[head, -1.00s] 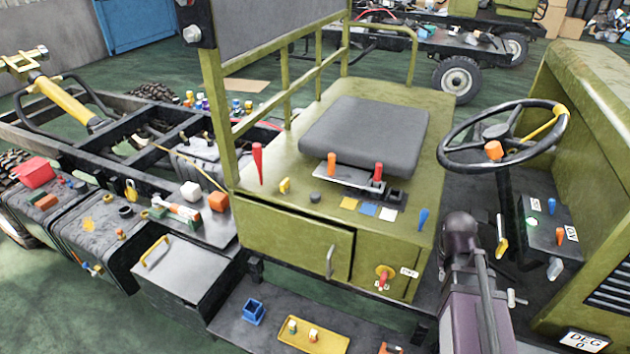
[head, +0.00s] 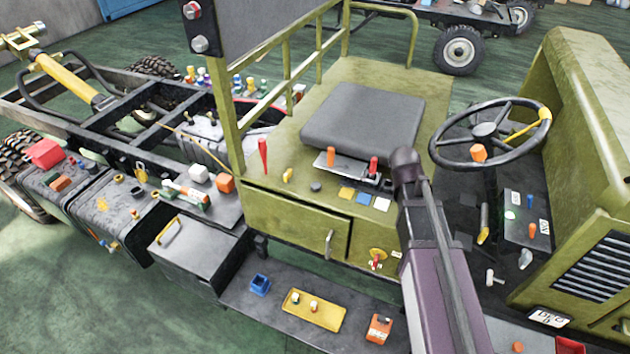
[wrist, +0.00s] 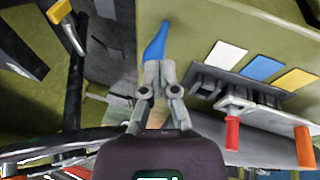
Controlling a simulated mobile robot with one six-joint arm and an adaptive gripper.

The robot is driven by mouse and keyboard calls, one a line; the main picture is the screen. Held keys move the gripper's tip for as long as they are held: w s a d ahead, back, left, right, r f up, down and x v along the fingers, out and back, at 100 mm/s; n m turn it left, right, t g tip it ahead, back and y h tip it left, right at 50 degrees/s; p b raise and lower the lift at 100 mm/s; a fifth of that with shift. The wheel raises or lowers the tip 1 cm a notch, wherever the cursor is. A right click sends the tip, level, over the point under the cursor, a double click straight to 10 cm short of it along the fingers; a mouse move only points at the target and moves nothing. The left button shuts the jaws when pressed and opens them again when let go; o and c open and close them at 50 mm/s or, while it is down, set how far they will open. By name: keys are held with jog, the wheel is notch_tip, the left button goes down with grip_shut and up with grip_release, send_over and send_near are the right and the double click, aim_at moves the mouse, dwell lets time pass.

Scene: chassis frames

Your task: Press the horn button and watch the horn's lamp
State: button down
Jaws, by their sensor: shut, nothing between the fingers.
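No part is readably marked as the horn button or its lamp. The steering wheel (head: 490,103) at the right has a dark round hub. A small dark round knob (head: 316,187) sits on the olive seat box. A red-and-white round fitting (head: 192,10) and a grey one below it are on the post at top left; I cannot tell whether either is lit. My gripper (wrist: 158,68) is shut and empty in the wrist view. Its fingertips overlap the lower end of a blue lever (wrist: 155,45); contact is unclear. My arm hides the gripper in the head view.
The seat (head: 365,128) and red and orange levers stand on the seat box. Yellow, blue and white pads (head: 364,197) lie in front. A side panel (head: 525,217) with small levers stands below the wheel. The wheel rim (wrist: 60,145) passes close on the wrist view's left.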

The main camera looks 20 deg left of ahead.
jog(key=w+a+r+n+t, duration=0.15)
jog(key=w+a, duration=0.25)
jog(key=a, duration=0.9)
notch_tip(320, 180, up, 3)
jog(key=n+t, duration=0.1)
jog(key=t, duration=0.3)
send_over(315, 186)
jog(key=shift+h, duration=0.4)
jog(key=shift+f, duration=0.2)
notch_tip(315, 186, down, 8)
jog(key=b, duration=0.8)
jog(key=shift+f+b, duration=0.25)
jog(key=shift+b, duration=0.15)
jog(key=shift+f+b, duration=0.4)
